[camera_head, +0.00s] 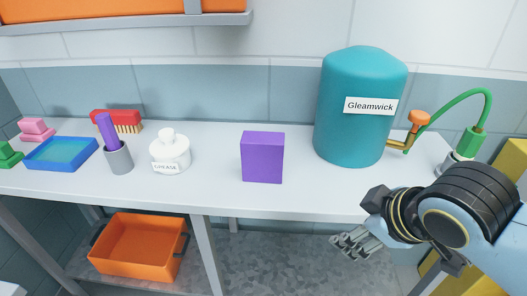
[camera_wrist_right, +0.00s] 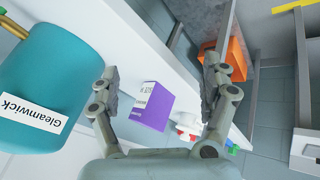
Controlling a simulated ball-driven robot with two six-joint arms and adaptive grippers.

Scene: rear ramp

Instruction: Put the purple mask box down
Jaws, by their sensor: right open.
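The purple mask box (camera_head: 262,158) stands upright on the white bench, near its front edge, in the head view. In the right wrist view the purple mask box (camera_wrist_right: 152,108) shows a pale printed face and lies beyond the fingers, apart from them. My right gripper (camera_head: 348,243) is in front of the bench edge, to the right of the box and lower in the picture. In the wrist view the fingers of my right gripper (camera_wrist_right: 160,80) are spread wide with nothing between them. My left gripper is in neither view.
The white bench (camera_head: 220,190) also holds a teal Gleamwick tank (camera_head: 350,125) with an orange tap, a white grease pot (camera_head: 170,154), a grey cup (camera_head: 118,158), a red brush (camera_head: 115,119) and a blue tray (camera_head: 62,154). An orange crate (camera_head: 137,262) sits below.

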